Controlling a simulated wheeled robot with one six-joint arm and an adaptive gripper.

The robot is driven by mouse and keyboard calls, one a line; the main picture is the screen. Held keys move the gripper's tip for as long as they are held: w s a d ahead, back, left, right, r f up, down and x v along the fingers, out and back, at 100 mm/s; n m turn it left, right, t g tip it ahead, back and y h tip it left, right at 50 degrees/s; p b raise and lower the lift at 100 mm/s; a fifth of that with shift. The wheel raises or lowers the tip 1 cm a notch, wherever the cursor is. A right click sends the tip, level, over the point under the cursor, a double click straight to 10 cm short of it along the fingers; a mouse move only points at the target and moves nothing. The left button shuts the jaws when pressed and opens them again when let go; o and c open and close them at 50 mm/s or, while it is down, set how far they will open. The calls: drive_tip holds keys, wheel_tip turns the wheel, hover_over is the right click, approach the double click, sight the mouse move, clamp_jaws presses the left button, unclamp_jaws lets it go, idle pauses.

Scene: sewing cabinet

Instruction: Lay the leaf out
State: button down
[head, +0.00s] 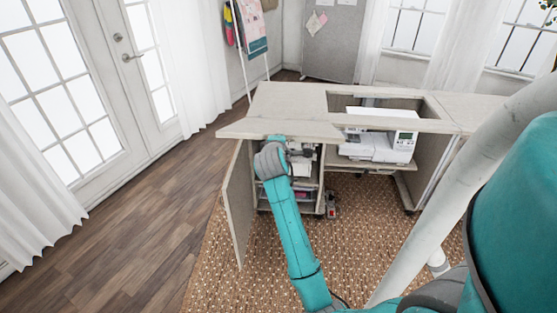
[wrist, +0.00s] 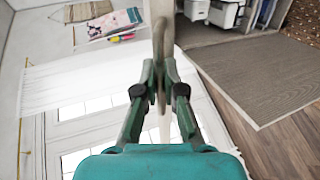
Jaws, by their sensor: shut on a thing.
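The sewing cabinet (head: 290,100) has a pale beige top. A pale leaf (head: 238,128) juts out at its front left and looks near level in the head view. My gripper (head: 293,148) is at the front edge of the leaf, partly hidden by my wrist. In the wrist view my gripper (wrist: 160,85) is shut on a thin pale piece seen edge-on, which looks like the leaf's edge (wrist: 160,35). The exact contact is hard to see.
The cabinet's door (head: 240,200) hangs open at the left. A white sewing machine (head: 385,145) sits in the right bay. Drawers (head: 298,195) are below the top. A patterned rug (head: 260,270) lies in front, with bare wood floor (head: 130,215) free at the left.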

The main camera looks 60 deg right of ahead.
drive_tip(key=shift+w+d+r, duration=0.15)
drive_tip(key=shift+d+r, duration=0.2)
drive_tip(key=shift+r, duration=0.35)
drive_tip(key=shift+w+d+r, duration=0.1)
drive_tip(key=shift+d+r, duration=0.2)
drive_tip(key=shift+r, duration=0.45)
drive_tip(key=shift+w+d+r, duration=0.15)
drive_tip(key=shift+d+r, duration=0.2)
drive_tip(key=shift+r, duration=0.35)
drive_tip(key=c, duration=1.3)
unclamp_jaws()
drive_tip(key=v, duration=1.2)
drive_tip(key=shift+f, duration=0.15)
